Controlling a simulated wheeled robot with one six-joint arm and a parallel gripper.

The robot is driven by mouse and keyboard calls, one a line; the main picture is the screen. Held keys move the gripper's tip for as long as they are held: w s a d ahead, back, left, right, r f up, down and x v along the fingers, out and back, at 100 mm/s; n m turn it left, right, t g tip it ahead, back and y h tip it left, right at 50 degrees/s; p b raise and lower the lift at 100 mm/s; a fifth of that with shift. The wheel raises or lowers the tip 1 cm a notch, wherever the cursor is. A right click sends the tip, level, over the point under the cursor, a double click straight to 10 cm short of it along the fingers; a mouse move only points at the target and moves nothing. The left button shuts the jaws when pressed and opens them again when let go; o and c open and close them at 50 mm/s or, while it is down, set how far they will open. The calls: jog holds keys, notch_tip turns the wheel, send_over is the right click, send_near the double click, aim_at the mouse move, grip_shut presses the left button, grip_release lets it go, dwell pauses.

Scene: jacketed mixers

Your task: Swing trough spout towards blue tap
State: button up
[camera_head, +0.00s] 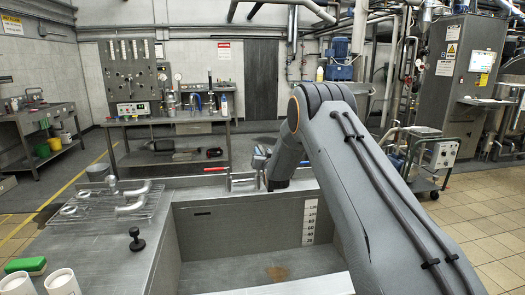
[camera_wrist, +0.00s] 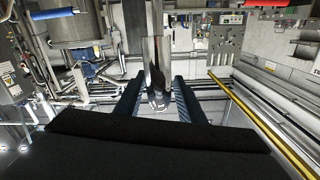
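A steel spout (camera_wrist: 155,72) hangs down between the two ridged fingers of my gripper (camera_wrist: 158,80) in the wrist view. The fingers stand apart on either side of it; firm contact cannot be made out. A blue tap handle (camera_wrist: 60,13) shows at the upper left there, and a red one (camera_wrist: 266,3) at the upper right edge. In the head view my gripper (camera_head: 262,160) is at the back rim of the steel trough (camera_head: 240,222), by the metal fittings (camera_head: 242,180). My arm hides part of the fittings and the trough's right side.
A wire rack with curved pipes (camera_head: 105,205) and a black knob-like piece (camera_head: 137,239) lie left of the trough. White containers (camera_head: 62,282) and a green sponge (camera_head: 25,265) are at the lower left. A bench (camera_head: 170,121) stands behind, and a cart (camera_head: 425,158) at right.

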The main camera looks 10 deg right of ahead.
jog(key=shift+w, duration=0.85)
grip_shut()
